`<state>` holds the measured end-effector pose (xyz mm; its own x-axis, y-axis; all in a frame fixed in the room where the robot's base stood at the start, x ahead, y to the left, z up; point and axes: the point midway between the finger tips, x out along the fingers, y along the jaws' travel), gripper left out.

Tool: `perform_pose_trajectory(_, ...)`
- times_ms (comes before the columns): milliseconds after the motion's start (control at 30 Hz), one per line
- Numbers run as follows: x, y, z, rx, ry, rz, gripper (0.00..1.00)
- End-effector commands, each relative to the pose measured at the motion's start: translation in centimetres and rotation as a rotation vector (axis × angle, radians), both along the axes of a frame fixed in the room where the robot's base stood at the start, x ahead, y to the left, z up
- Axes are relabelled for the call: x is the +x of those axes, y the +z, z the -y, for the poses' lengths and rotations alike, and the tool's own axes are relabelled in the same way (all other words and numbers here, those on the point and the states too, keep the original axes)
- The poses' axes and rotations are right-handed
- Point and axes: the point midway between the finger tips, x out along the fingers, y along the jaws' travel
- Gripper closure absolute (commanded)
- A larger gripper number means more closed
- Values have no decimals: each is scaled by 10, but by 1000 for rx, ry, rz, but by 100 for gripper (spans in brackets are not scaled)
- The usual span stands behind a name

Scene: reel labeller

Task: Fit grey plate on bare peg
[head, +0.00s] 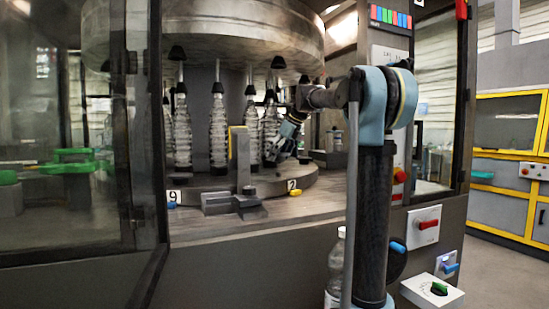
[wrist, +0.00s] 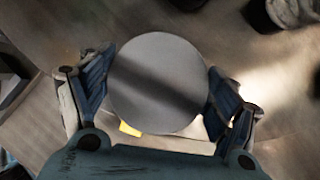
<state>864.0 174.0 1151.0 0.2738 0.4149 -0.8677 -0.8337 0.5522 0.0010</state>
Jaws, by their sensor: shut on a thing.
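A round, flat grey plate (wrist: 157,70) fills the middle of the wrist view, face towards the camera. My gripper (wrist: 160,92) is shut on it, with one blue-padded finger at its left edge and one at its right. In the head view my gripper (head: 276,158) reaches into the machine, low over the round carousel (head: 225,190), beside the bottles. The plate is too small and shadowed to make out there. I cannot pick out the bare peg in either view; the plate hides what lies directly under it in the wrist view.
Several clear bottles (head: 218,135) stand on the carousel under dark caps. A grey upright post on a block (head: 243,165) stands in front. A dark door frame (head: 145,130) bounds the opening's left.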

Motion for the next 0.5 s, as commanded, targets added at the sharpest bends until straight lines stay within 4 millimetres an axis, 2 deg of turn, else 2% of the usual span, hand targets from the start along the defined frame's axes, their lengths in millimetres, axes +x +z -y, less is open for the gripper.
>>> perform_pose_trajectory(500,0,-6,2,0,-2,0,45)
